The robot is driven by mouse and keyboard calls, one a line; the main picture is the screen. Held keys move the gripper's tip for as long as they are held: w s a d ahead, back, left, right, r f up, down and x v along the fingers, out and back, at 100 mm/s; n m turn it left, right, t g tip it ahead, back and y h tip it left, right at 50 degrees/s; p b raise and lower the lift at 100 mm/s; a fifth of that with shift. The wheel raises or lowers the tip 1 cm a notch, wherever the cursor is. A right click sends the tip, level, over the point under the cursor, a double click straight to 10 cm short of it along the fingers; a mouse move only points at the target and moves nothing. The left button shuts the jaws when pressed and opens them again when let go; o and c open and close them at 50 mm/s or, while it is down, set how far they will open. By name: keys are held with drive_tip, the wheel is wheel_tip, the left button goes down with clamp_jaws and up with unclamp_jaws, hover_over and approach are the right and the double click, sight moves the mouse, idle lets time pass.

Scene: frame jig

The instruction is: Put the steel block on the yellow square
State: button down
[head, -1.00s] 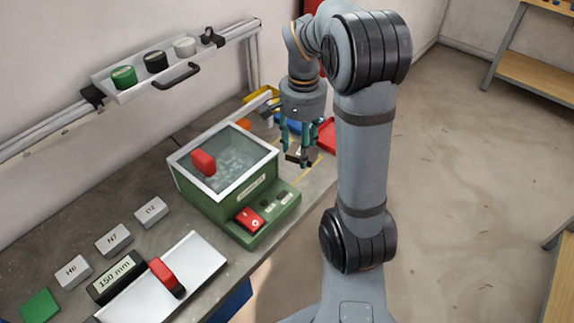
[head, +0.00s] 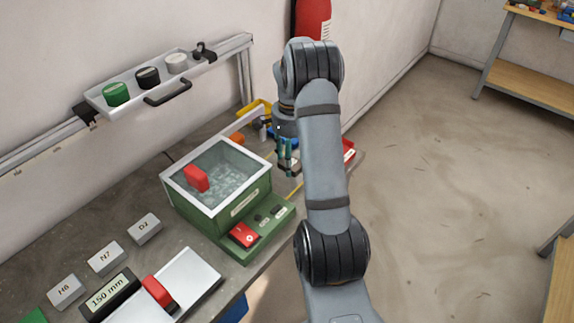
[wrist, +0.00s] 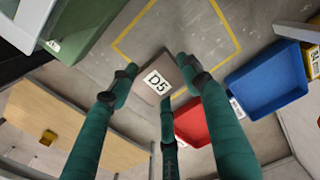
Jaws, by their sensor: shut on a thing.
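My gripper (wrist: 157,76) is shut on a grey steel block (wrist: 156,80) labelled D5, held between its teal fingers in the wrist view. The yellow square (wrist: 227,27) is an outline on the grey bench top, seen beyond the block in the wrist view. The block overlaps the near part of the outline there; I cannot tell the height between them. In the head view my gripper (head: 288,165) points down over the far end of the bench, right of the green machine, and a bit of yellow line (head: 296,190) shows below it. My arm hides much of that area.
A green glass-topped machine (head: 215,195) stands left of my gripper. A blue tray (wrist: 268,80) and a red tray (wrist: 191,122) lie right of the square in the wrist view. Grey labelled blocks (head: 106,258) sit at the bench's near left. The square's inside looks clear.

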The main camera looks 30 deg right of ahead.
drive_tip(key=shift+w+a+f, duration=0.15)
drive_tip(key=shift+w+f, duration=0.2)
drive_tip(key=shift+w, duration=0.35)
drive_tip(key=shift+f+p, duration=0.45)
drive_tip(key=shift+f, duration=1.55)
drive_tip(key=shift+f, duration=0.2)
drive_tip(key=c, duration=0.8)
unclamp_jaws()
drive_tip(key=shift+c, duration=0.2)
drive_tip(key=shift+r, duration=0.15)
wheel_tip(320, 180, up, 12)
drive_tip(key=shift+r+b, duration=0.1)
drive_tip(key=shift+b, duration=0.3)
